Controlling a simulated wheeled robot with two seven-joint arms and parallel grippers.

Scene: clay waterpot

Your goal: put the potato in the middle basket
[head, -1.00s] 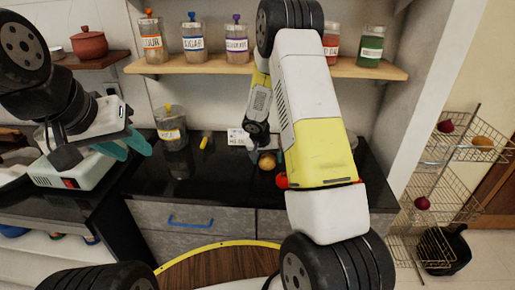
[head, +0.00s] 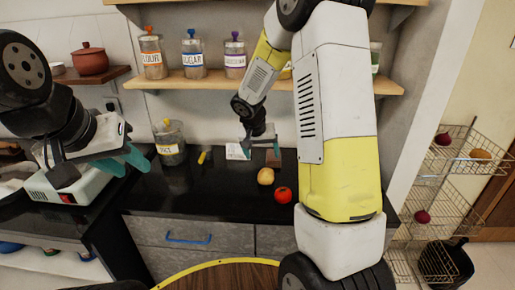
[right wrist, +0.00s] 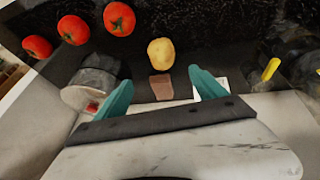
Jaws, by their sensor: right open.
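The potato (head: 265,176) lies on the black counter, left of a red tomato (head: 283,195). In the right wrist view the potato (right wrist: 161,52) shows ahead of and between my spread teal fingers. My right gripper (head: 261,147) is open and empty, above and behind the potato, apart from it. My left gripper (head: 125,163) looks open and empty at the left, above a white appliance. The wire rack at the right has stacked baskets; the middle basket (head: 452,203) holds a dark red onion (head: 422,216).
A brown block (right wrist: 161,87) shows between my right fingertips, near a white card (head: 236,151). A jar shelf (head: 190,82) hangs above. The top basket (head: 487,162) holds an onion and a yellowish item.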

